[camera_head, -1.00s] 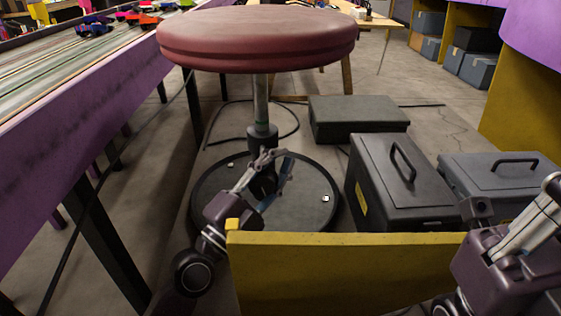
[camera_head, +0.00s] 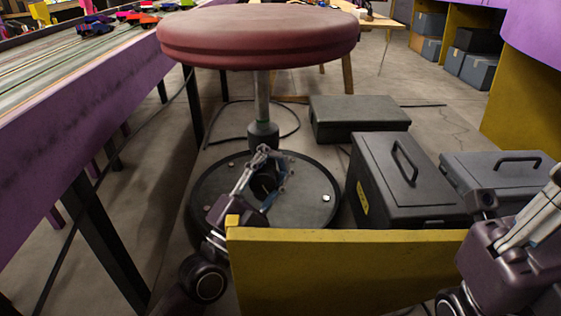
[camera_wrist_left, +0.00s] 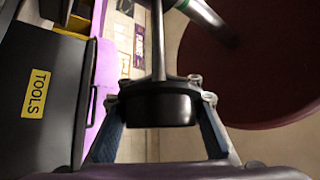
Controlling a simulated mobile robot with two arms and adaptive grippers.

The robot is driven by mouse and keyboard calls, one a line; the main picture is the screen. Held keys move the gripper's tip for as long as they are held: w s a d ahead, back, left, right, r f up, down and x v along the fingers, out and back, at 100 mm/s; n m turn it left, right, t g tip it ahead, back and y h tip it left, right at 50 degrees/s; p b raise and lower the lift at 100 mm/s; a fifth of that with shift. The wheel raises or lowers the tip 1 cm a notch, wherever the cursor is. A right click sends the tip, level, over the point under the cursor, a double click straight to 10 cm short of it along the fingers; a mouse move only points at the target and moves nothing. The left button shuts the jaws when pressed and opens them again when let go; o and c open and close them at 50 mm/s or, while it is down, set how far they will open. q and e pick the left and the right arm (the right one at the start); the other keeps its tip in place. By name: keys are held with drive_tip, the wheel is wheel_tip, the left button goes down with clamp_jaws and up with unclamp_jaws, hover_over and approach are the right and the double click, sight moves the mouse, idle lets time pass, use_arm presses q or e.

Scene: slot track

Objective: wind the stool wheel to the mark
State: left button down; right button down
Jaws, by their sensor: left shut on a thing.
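The stool has a round dark red seat (camera_head: 258,35) on a grey post (camera_head: 262,95) above a round black base (camera_head: 315,190). A faint green band (camera_head: 262,121) shows low on the post; I cannot tell whether it is the mark. My left gripper (camera_head: 268,160) is low in front of the post, over the base. In the left wrist view its fingers are shut on a black round wheel (camera_wrist_left: 157,105) with a thin metal rod (camera_wrist_left: 158,40) behind it. The fingers partly hide the wheel in the head view. My right gripper (camera_head: 530,225) shows only in part at the right edge.
A yellow panel (camera_head: 345,270) stands between my arms in front. Black cases (camera_head: 400,180) (camera_head: 500,175) and a dark box (camera_head: 358,118) stand right of the stool. The purple track table (camera_head: 90,120) runs along the left. A cable (camera_head: 225,110) lies on the floor behind.

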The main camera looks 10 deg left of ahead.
use_arm(q)
drive_tip(key=shift+s+a+r+n+t+y+p, duration=0.1)
drive_tip(key=shift+a+r+n+t+y+p, duration=0.1)
drive_tip(key=shift+n+t+y, duration=0.85)
drive_tip(key=shift+s+a+r+n+t+y+p, duration=0.1)
drive_tip(key=shift+a+n+t+y, duration=0.15)
drive_tip(key=shift+n+y, duration=0.9)
drive_tip(key=shift+a+r+n+t+y+p, duration=0.2)
drive_tip(key=shift+n+t+y, duration=0.3)
drive_tip(key=shift+n, duration=1.3)
drive_tip(key=c, duration=1.6)
unclamp_jaws()
wheel_tip(320, 180, up, 10)
drive_tip(key=shift+a+r, duration=0.1)
